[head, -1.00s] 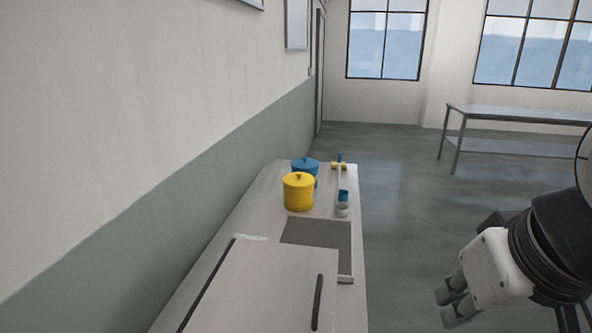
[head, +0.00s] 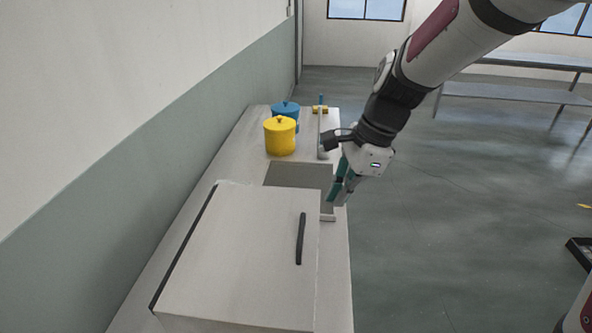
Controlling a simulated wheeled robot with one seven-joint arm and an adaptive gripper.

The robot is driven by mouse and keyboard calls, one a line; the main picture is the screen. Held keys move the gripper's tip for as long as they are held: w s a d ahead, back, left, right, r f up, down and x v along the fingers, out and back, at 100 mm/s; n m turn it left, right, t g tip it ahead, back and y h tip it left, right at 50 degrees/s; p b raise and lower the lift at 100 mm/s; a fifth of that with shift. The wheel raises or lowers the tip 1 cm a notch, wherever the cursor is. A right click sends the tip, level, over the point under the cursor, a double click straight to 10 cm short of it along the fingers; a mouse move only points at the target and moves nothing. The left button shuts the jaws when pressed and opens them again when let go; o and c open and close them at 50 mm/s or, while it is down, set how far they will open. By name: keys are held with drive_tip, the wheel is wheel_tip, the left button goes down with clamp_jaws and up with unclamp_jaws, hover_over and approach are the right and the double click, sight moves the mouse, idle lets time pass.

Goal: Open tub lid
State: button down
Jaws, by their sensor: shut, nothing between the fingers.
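The tub lid (head: 235,255) is a flat pale panel, lying closed on the tub at the near part of the long counter. Its dark bar handle (head: 301,239) runs along the right side of the lid. A dark gap shows along the lid's left edge. My gripper (head: 338,199) points down near the counter's right edge, beyond and to the right of the handle, apart from it. Its fingers are shut and empty. The inside of the tub is hidden by the lid.
A yellow pot (head: 280,137) and a blue pot (head: 286,112) stand at the counter's far end. A grey recessed panel (head: 290,174) lies between them and the lid. A wall runs along the left. Open floor (head: 450,220) lies to the right.

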sight(309, 242)
drive_tip(key=w+a+f+m, duration=0.1)
drive_tip(key=f, duration=0.3)
drive_tip(key=w+a+f+m, duration=0.1)
drive_tip(key=f, duration=0.4)
drive_tip(key=w+a+f+m, duration=0.1)
drive_tip(key=a+f, duration=0.1)
drive_tip(key=f, duration=0.3)
drive_tip(key=shift+w+g, duration=0.3)
drive_tip(key=shift+r, duration=0.1)
